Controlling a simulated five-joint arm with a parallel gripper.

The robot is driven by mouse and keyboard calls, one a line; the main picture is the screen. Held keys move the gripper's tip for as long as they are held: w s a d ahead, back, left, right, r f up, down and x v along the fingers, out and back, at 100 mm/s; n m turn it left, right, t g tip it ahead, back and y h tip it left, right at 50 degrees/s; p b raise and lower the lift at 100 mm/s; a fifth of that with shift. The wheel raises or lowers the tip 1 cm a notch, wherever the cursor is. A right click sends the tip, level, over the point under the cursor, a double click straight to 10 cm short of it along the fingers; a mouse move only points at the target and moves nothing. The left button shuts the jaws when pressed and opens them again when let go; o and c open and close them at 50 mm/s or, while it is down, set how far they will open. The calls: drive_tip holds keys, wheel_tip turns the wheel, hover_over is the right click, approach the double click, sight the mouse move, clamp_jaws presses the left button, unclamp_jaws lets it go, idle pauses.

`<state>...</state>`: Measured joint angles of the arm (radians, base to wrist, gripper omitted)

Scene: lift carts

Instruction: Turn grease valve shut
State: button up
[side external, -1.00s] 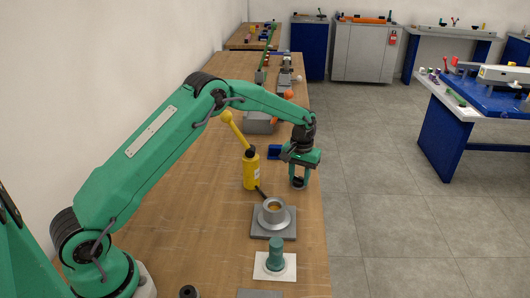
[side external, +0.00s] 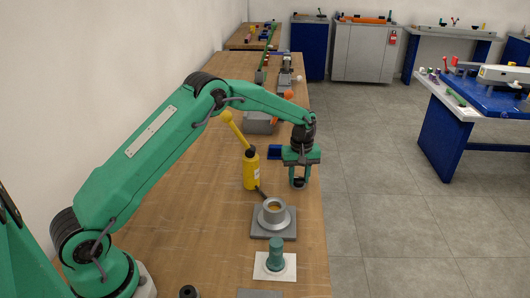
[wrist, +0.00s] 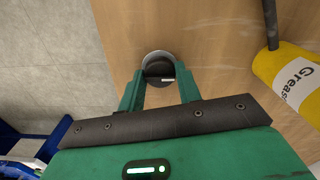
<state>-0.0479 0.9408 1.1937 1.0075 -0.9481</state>
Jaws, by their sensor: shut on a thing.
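My gripper (side external: 299,180) points straight down near the right edge of the wooden bench. Its two green fingers are closed around a round, dark grey knob (wrist: 157,68), which appears to be the grease valve. In the side view the knob (side external: 298,184) shows low between the fingers. A yellow grease pump (side external: 250,171) with a raised yellow lever stands upright to the left.
A grey cup-shaped housing (side external: 273,216) on a square plate stands in front, with a dark hose from the pump. Nearer is a green peg (side external: 275,254) on a white plate. A blue bin (side external: 274,152) sits behind. The bench's right edge is close.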

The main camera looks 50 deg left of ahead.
sight(299, 177)
drive_tip(key=shift+r, duration=0.1)
drive_tip(key=o, duration=1)
drive_tip(key=shift+r, duration=0.1)
wheel_tip(299, 177, up, 7)
drive_tip(key=shift+r, duration=0.3)
